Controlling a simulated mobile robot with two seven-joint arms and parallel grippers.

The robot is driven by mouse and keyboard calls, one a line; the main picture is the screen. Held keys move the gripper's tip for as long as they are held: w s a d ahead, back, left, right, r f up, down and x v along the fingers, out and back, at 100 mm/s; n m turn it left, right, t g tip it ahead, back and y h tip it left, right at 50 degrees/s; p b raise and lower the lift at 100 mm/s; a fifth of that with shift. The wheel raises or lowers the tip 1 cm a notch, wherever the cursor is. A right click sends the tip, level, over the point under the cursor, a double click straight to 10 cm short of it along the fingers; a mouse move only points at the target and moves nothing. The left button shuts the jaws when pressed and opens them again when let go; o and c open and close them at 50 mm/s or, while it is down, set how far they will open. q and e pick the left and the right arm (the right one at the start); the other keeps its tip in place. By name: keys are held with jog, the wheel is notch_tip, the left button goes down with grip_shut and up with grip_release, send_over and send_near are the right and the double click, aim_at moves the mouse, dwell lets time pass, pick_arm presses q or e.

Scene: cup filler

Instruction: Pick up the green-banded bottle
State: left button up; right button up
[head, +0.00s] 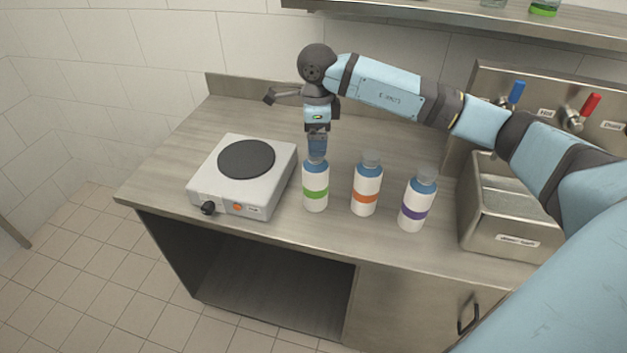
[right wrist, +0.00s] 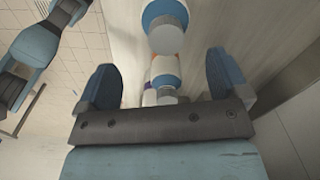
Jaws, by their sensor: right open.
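The green-banded bottle (head: 315,190) stands upright near the counter's front edge, white with a blue shoulder and a green band. My right gripper (head: 317,148) points down at its top in the head view, and its fingers cover the cap there. In the right wrist view the jaws (right wrist: 165,80) are open and empty. The nearest bottle (right wrist: 164,15), at the top of that view, shows a grey cap and blue shoulder. It lies beyond the fingertips' line, and its band is hidden. I cannot tell whether the fingers touch it. My left gripper is not in view.
An orange-banded bottle (head: 366,188) and a purple-banded bottle (head: 416,203) stand to the right. A hot plate (head: 228,195) sits close on the left. A steel basin (head: 505,240) with taps is at the right. The counter behind the bottles is mostly clear.

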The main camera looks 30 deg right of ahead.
aim_at(315, 174)
notch_tip(315, 174, down, 3)
jog(key=shift+w+a+r, duration=0.1)
jog(key=shift+r, duration=0.1)
jog(key=f, duration=0.1)
jog(key=f+p, duration=0.1)
jog(key=f, duration=0.2)
jog(key=shift+w+d+f+p, duration=0.2)
jog(key=shift+w+p, duration=0.05)
jog(key=shift+p, duration=0.15)
jog(key=shift+f, duration=0.4)
jog(key=shift+s, duration=0.1)
grip_shut()
